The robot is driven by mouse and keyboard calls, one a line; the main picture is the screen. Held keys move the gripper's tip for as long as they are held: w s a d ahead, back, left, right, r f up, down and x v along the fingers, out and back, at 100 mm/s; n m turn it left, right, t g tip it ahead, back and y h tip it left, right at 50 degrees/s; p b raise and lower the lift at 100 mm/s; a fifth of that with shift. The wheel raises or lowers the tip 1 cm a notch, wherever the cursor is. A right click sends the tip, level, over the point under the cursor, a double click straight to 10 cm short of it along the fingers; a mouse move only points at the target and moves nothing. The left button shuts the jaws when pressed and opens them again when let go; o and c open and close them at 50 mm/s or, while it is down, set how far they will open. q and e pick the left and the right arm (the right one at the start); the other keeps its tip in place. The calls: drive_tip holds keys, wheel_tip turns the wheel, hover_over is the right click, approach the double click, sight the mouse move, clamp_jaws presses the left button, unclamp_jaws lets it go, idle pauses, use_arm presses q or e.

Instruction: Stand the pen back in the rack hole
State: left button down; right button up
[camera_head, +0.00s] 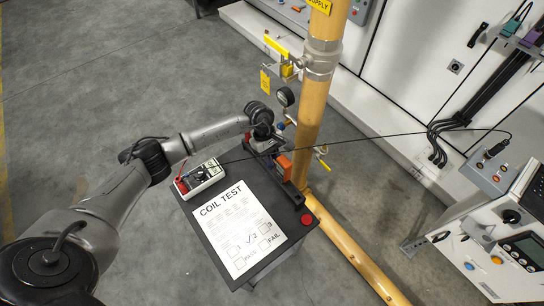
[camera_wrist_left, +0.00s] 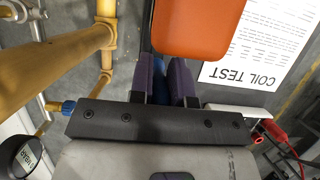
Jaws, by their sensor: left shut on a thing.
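My left gripper (camera_head: 264,142) is over the far edge of the small black table. In the left wrist view its two purple-padded fingers (camera_wrist_left: 167,82) are shut on a narrow blue thing (camera_wrist_left: 160,68), which appears to be the pen. Most of the pen is hidden between the pads, and I cannot tell its tilt. A dark rack (camera_head: 296,193) runs along the table's right edge, close to the gripper. Its holes cannot be made out. An orange block (camera_head: 284,166) is at the rack and also shows just beyond the fingers (camera_wrist_left: 190,28). My right gripper is not in view.
A COIL TEST sheet (camera_head: 240,226) with a tick by box 2 lies on the black table (camera_head: 204,228). A white meter (camera_head: 200,177) with leads is at its left. A red button (camera_head: 307,219) is at the right corner. A yellow pipe (camera_head: 309,110) and gauge (camera_head: 285,96) stand close behind.

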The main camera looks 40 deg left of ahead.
use_arm(q)
drive_tip(key=shift+f, duration=0.3)
drive_tip(key=c, duration=1)
unclamp_jaws()
drive_tip(key=p+v, duration=0.2)
drive_tip(key=v, duration=1.2)
drive_tip(key=shift+f, duration=0.1)
